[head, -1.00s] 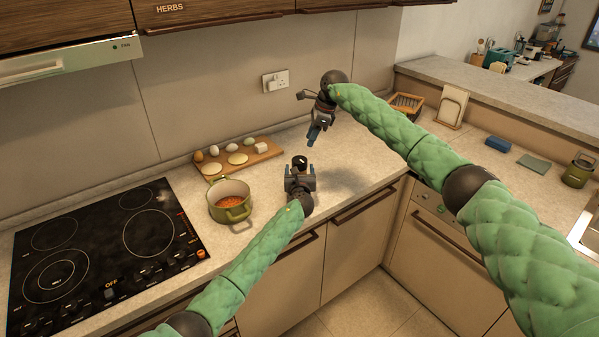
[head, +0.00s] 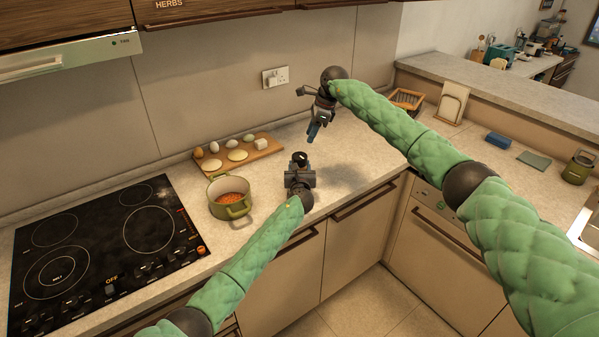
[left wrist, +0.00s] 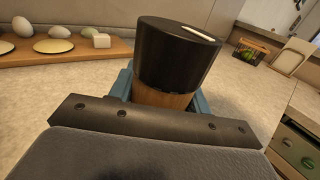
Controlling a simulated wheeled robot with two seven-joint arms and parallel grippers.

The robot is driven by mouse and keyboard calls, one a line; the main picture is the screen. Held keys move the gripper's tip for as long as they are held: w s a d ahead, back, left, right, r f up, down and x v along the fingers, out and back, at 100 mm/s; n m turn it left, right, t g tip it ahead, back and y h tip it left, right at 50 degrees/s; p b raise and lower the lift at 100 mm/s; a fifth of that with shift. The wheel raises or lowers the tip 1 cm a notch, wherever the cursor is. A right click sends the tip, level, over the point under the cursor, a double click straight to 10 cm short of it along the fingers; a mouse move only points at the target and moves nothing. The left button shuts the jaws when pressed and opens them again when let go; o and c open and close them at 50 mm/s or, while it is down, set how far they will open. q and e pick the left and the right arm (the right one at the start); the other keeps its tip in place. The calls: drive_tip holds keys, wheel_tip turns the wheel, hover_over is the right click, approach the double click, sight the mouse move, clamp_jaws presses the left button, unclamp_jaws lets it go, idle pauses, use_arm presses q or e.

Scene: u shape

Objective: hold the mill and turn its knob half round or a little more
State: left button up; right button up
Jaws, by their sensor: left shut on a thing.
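The mill has a black knob with a pale mark on top and a wooden body below it. Its knob (left wrist: 178,55) and wooden body (left wrist: 160,97) show close up in the left wrist view. In the head view the knob (head: 299,157) stands just beyond my left gripper (head: 299,168), which hides most of the body. My left gripper is shut on the mill, its blue fingers at either side of the wooden body below the knob. The mill looks upright on the counter. My right gripper (head: 314,131) hangs above and behind the mill, apart from it; its finger gap does not show clearly.
A green pot (head: 229,203) with orange food stands left of the mill. A board (head: 265,151) with eggs and pale rounds lies behind the pot. The black hob (head: 100,250) is at the left. The counter right of the mill is clear.

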sight(300, 155)
drive_tip(key=o, duration=0.5)
drive_tip(key=shift+r, duration=0.3)
drive_tip(key=shift+o, duration=1.4)
drive_tip(key=a+r, duration=0.2)
drive_tip(key=r, duration=0.1)
drive_tip(key=shift+w+a+r, duration=0.2)
drive_tip(key=shift+a, duration=0.2)
drive_tip(key=f+h, duration=0.1)
drive_tip(key=f, duration=0.3)
drive_tip(key=a+f+n+h, duration=0.1)
drive_tip(key=f, duration=0.4)
drive_tip(key=f+n+h, duration=0.1)
drive_tip(key=f+h, duration=0.1)
drive_tip(key=f, duration=0.3)
drive_tip(key=shift+s+a, duration=0.15)
drive_tip(key=shift+s, duration=0.05)
drive_tip(key=c, duration=1)
